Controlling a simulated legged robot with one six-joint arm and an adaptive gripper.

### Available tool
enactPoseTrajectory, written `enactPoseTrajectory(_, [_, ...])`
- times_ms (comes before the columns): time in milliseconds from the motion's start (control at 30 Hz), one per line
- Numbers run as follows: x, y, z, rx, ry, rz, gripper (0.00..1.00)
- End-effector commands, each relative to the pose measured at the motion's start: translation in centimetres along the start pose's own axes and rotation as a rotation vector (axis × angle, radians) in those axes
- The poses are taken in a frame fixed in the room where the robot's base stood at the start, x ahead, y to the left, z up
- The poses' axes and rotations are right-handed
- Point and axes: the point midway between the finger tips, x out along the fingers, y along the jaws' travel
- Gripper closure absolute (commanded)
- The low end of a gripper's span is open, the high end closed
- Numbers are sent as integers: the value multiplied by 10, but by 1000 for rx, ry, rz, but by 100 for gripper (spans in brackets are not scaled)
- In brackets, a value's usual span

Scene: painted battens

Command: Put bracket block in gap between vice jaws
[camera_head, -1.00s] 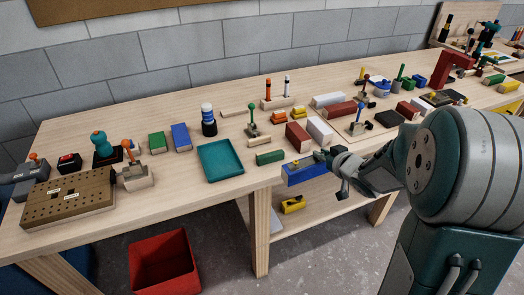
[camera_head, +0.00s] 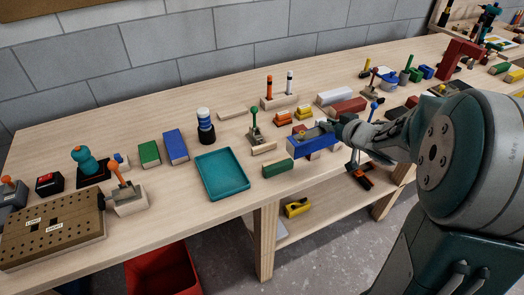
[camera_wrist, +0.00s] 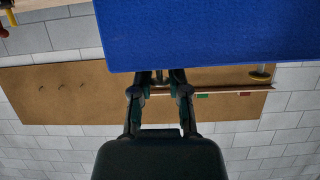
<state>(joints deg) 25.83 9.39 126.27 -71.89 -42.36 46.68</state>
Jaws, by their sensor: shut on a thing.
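My gripper (camera_head: 330,129) is shut on a long blue block, which I take to be the bracket block (camera_head: 311,144). It holds the block from above, near the bench's front edge, to the right of a small green block. In the wrist view the blue block (camera_wrist: 215,35) fills the upper right, and the gripper (camera_wrist: 160,78) reaches its lower edge; the contact itself is hidden. A grey device with an orange knob (camera_head: 10,192) at the far left edge may be the vice; I cannot tell, and its jaws do not show clearly.
A teal tray (camera_head: 222,190) and the green block (camera_head: 278,168) lie left of the held block. A perforated board (camera_head: 50,230) and an orange-handled clamp (camera_head: 128,198) stand at left. Dark red (camera_head: 349,106) and white blocks lie behind. A red bin (camera_head: 163,270) is below.

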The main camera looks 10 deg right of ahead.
Motion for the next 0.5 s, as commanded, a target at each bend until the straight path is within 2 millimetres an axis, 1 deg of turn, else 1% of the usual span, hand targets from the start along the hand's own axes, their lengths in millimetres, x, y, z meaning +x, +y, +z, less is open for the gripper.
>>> enactPoseTrajectory(67, [2,0,0,1,1,-1,100])
enactPoseTrajectory(167, [16,-9,2,3,1,-5,100])
enactPoseTrajectory(500, [86,-50,8,-1,-2,-5,100])
